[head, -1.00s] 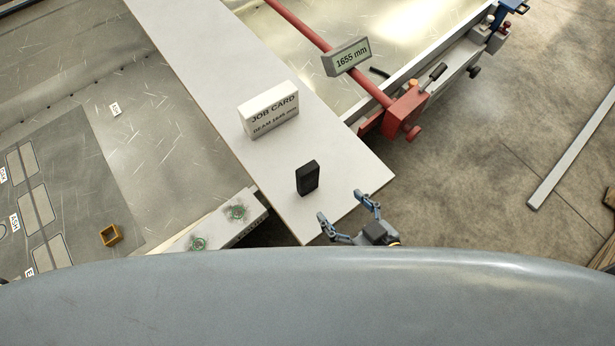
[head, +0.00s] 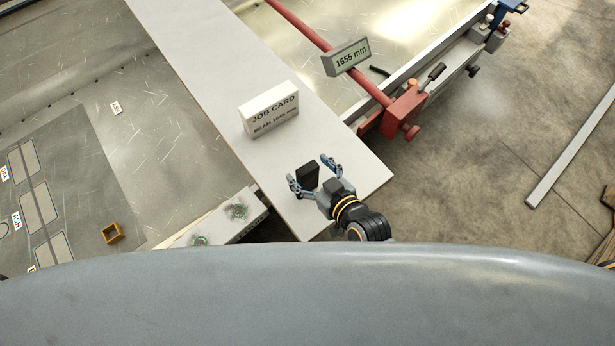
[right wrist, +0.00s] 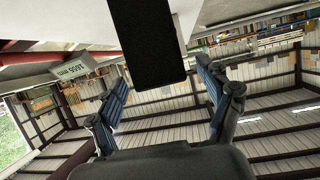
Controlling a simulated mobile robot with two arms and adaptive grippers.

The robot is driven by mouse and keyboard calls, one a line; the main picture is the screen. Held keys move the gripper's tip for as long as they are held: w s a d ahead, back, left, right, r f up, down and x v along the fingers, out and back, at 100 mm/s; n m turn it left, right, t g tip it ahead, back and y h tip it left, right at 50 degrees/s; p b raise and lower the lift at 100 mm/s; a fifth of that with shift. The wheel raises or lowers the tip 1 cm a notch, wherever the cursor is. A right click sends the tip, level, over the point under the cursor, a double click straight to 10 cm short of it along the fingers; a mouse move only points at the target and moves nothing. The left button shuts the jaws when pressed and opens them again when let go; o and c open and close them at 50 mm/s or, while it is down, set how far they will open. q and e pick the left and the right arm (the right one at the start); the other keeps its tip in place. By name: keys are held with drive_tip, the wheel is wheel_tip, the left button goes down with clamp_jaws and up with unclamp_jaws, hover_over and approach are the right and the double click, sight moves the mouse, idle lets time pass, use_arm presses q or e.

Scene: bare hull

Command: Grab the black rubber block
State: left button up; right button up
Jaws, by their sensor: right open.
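The black rubber block (head: 308,176) stands upright on the pale board (head: 345,165) in the head view. My right gripper (head: 312,171) is open, with one finger on each side of the block. The block's lower part is partly hidden by the gripper. In the right wrist view, the block (right wrist: 148,40) shows large and dark at the top, between and beyond the open fingers (right wrist: 162,95). I cannot tell whether either finger touches it. My left gripper is not in view.
A red clamp bar (head: 405,108) with a 1655 mm display (head: 346,57) lies to the right. A small brass-coloured square piece (head: 112,233) sits at lower left.

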drive_tip(key=shift+w+a+f, duration=0.25)
drive_tip(key=shift+w+a, duration=0.05)
drive_tip(key=shift+w, duration=0.15)
clamp_jaws()
drive_tip(key=shift+r, duration=0.15)
